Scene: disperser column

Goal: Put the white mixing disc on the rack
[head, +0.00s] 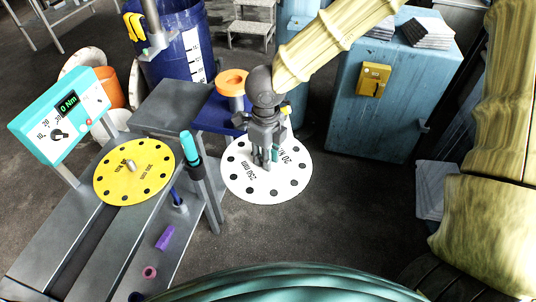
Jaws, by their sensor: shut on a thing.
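The white mixing disc (258,190), with a ring of dark holes and printed "250 mm" and "20 N…", is in the middle of the head view. My gripper (266,164) points down over its centre and is shut on it; the fingers hide the disc's middle. The disc looks about level, and its height above the floor is hard to judge. A yellow disc (118,184) with dark holes and a short central stub lies on a grey metal frame (60,236) at the left. I cannot tell for certain which structure is the rack.
A teal panel (58,118) reading "0 Nm" stands behind the yellow disc. A teal-topped upright tool (190,148) stands between the discs. Floor right of the white disc is clear.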

